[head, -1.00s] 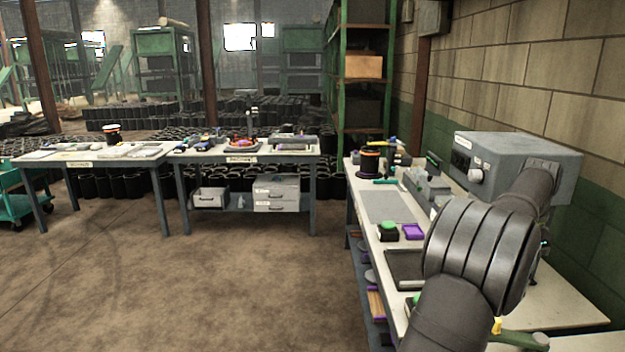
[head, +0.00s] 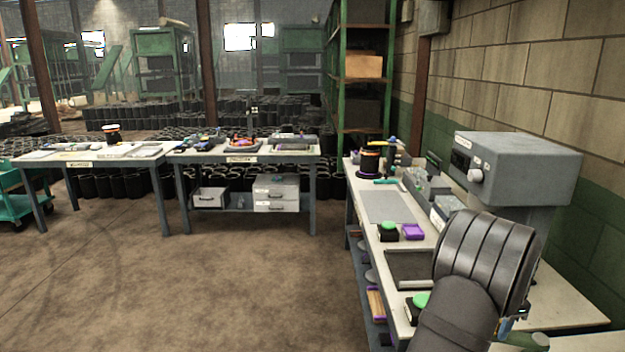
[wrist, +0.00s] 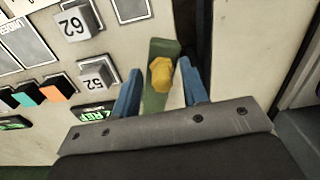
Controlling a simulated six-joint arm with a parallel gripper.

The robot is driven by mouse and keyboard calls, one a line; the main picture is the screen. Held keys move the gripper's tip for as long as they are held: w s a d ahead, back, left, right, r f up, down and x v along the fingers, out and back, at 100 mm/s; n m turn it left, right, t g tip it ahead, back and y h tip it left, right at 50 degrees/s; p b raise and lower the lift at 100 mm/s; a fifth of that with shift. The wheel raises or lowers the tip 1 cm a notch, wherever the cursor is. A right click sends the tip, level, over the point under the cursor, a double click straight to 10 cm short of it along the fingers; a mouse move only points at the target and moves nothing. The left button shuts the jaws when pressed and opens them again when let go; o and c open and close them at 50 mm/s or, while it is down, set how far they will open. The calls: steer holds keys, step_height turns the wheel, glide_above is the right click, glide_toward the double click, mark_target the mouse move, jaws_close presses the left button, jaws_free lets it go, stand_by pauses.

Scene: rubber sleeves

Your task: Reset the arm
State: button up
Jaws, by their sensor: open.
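My gripper (wrist: 159,68) shows in the wrist view with two blue fingers spread apart. A green bar with a yellow knob (wrist: 161,75) shows in the gap between them. Neither finger visibly touches the bar, and I cannot tell its depth below the fingertips. In the head view my arm covers the near right part of the bench, and only a small blue piece of the gripper end shows beside it.
In the wrist view, grey blocks marked 62 (wrist: 77,22) and 52 (wrist: 96,75) sit left of the fingers. The floor (head: 230,270) left of the bench is clear.

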steer(key=shift+s+a+n, duration=0.15)
steer(key=shift+s+n, duration=0.25)
steer(key=o, duration=1.3)
steer(key=s+a+r+n+t+h, duration=0.1)
steer(key=s+r+n+h, duration=0.1)
steer(key=r+n, duration=0.65)
steer(key=s+r+n+t+h, duration=0.1)
steer(key=s+r+n+h, duration=0.15)
steer(key=r+n, duration=0.55)
steer(key=shift+n+y, duration=0.25)
steer(key=x, duration=1)
steer(key=shift+a+f, duration=0.1)
steer(key=shift+f, duration=0.4)
steer(key=v, duration=1)
steer(key=shift+s, duration=0.15)
